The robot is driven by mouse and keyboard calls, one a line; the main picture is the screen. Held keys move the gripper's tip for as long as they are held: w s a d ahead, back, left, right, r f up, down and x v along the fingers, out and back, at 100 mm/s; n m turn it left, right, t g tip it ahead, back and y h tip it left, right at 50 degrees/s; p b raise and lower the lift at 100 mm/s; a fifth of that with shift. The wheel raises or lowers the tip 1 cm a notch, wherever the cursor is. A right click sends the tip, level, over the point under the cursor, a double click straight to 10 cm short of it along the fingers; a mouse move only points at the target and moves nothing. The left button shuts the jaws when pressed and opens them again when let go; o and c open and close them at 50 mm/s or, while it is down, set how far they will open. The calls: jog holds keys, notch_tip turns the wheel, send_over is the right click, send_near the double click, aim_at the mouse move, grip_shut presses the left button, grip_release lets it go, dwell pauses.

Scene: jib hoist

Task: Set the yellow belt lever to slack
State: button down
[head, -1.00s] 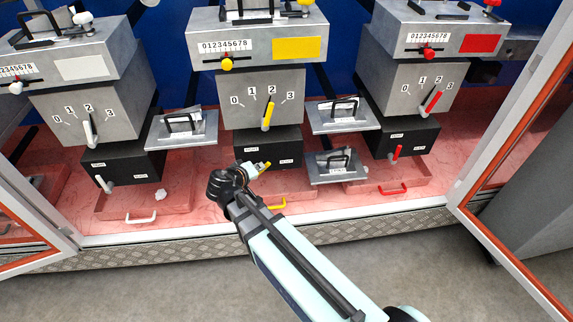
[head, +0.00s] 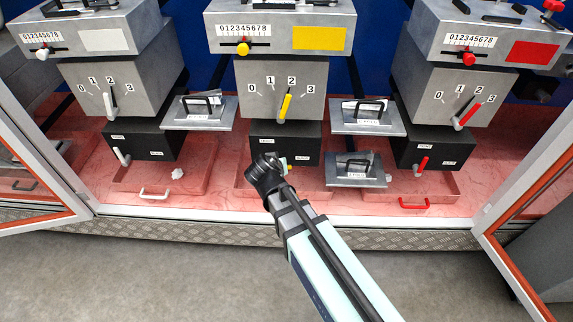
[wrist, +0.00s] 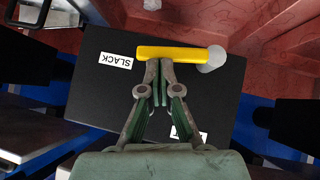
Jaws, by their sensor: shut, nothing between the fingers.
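The yellow belt lever (wrist: 182,53) sits on the front of the middle black box (head: 310,141). In the wrist view it reaches from a round grey pivot (wrist: 213,59) towards the white SLACK label (wrist: 116,60), with its free end just beside that label. My gripper (wrist: 158,66) is shut and empty, its tips at the lever's side near the free end; they touch it or nearly do. A second label (wrist: 182,134) is partly hidden by a finger. In the head view my gripper (head: 268,168) hides most of the lever.
Similar stations with a white lever (head: 122,156) and a red lever (head: 421,164) stand left and right. A yellow dial lever (head: 285,107) is above the black box. Metal plates with black handles (head: 358,168) flank it. Open cabinet doors (head: 40,170) bound the sides.

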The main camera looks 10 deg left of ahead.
dwell(0.5)
jog(key=w+r+p+v, duration=0.2)
jog(key=p+v, duration=0.2)
jog(key=v, duration=0.8)
jog(key=shift+s+r, duration=0.25)
jog(key=shift+r, duration=0.15)
jog(key=shift+d, duration=0.15)
